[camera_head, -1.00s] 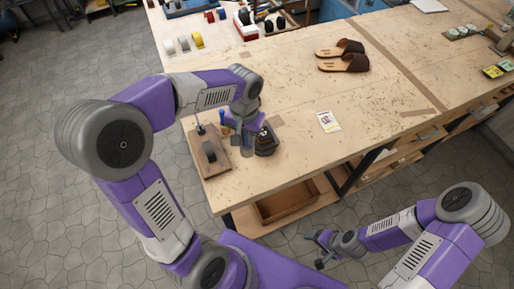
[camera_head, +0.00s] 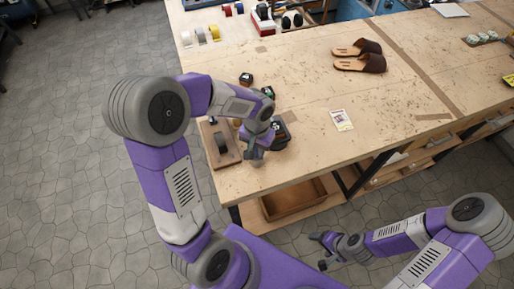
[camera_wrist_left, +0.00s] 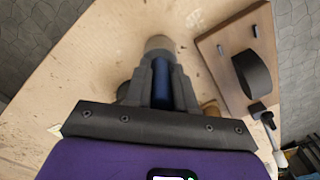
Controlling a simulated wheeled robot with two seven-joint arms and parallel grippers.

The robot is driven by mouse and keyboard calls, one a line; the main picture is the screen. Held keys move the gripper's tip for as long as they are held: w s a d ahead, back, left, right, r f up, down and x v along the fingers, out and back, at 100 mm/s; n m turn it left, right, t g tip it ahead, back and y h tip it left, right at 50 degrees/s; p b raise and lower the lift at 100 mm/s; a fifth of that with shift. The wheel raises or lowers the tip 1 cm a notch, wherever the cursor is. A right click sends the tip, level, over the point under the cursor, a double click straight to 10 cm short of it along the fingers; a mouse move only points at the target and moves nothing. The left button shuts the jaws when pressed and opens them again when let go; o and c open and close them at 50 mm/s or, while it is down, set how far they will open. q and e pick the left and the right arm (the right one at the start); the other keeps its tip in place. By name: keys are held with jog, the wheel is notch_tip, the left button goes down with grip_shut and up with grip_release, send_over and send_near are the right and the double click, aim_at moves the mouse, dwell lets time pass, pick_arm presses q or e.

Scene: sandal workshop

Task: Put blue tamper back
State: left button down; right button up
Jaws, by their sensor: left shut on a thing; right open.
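My left gripper (camera_head: 255,150) is over the near left part of the workbench, just right of a wooden board. In the left wrist view it is shut on the blue tamper (camera_wrist_left: 160,82). The blue handle sits between the fingers and a grey rounded end (camera_wrist_left: 160,44) sticks out beyond them. The head view hardly shows the tamper behind the gripper. The wooden board (camera_head: 228,158) carries a dark round piece (camera_head: 221,143); both also show at the right in the left wrist view. My right gripper (camera_head: 325,250) is open and empty, off the bench over the floor.
A card (camera_head: 341,120), sandals (camera_head: 360,63) and tape rolls (camera_head: 200,36) lie farther off. The bench's front middle is clear.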

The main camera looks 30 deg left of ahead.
pick_arm(q)
jog(key=shift+f, duration=0.1)
jog(key=c, duration=1)
grip_release()
jog(key=shift+o, duration=0.2)
jog(key=shift+r, duration=0.2)
notch_tip(320, 180, up, 12)
jog(key=shift+p, duration=0.85)
